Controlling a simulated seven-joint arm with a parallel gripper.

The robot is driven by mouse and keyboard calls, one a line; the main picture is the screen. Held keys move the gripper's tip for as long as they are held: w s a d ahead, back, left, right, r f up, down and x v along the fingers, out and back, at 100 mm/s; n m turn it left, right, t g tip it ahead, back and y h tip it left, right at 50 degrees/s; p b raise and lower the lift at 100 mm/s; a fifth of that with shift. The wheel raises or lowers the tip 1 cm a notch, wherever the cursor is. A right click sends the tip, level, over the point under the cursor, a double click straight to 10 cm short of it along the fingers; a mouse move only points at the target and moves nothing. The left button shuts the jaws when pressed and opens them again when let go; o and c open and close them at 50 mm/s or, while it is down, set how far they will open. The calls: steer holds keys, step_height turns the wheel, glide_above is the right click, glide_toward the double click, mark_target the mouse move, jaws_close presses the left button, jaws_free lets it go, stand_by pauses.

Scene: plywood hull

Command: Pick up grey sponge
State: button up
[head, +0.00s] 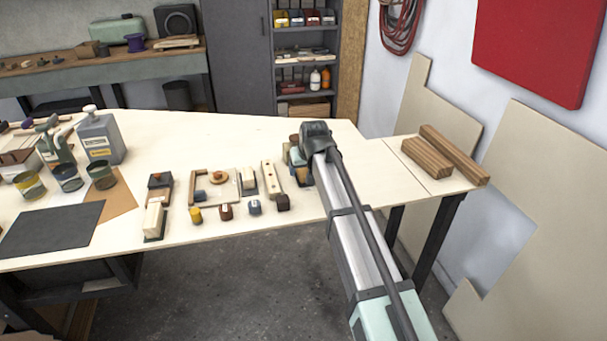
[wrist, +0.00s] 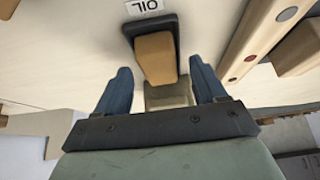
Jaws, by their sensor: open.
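My gripper (wrist: 160,68) is open, with its two blue fingers apart. In the wrist view a grey-olive block (wrist: 168,96), which looks like the grey sponge, lies between the fingers close to the palm. I cannot tell whether the fingers touch it. Just beyond it an orange-tan block (wrist: 155,58) rests on a dark holder (wrist: 130,30). In the head view my gripper (head: 300,172) is low over the right part of the bench, and the wrist hides most of the small blocks there.
A pale wooden bar with round spots (head: 271,178) stands left of my gripper. Wooden beams (head: 428,158) lie at the bench's right end. Bare bench top (head: 370,160) shows between them and my arm.

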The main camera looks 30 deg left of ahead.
steer(key=shift+w+a+f, duration=0.1)
steer(key=shift+f, duration=0.15)
steer(key=shift+c, duration=0.4)
steer(key=c, duration=1)
